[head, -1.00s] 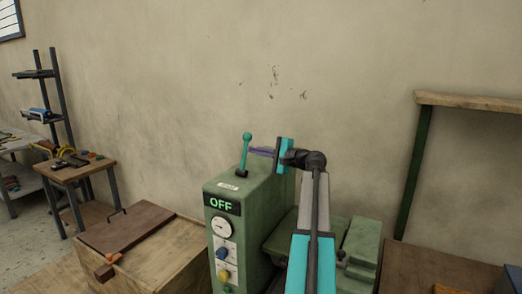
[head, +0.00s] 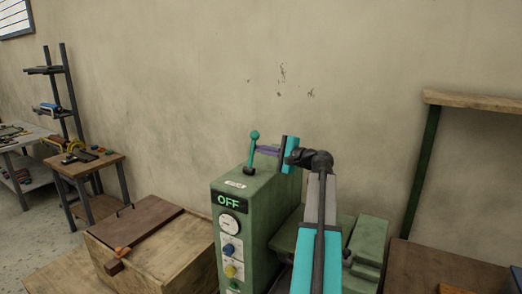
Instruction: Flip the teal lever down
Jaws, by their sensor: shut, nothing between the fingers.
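The teal lever (head: 252,152) stands upright on top of the green machine (head: 243,199), its round knob at the upper end. The machine's front panel shows a lit OFF display (head: 229,202).
A wooden crate (head: 175,251) with a brown lid stands left of the machine. A small wooden table (head: 84,163) and a shelf rack are farther left. A wooden shelf (head: 470,101) on a green post is at right. The wall behind is bare.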

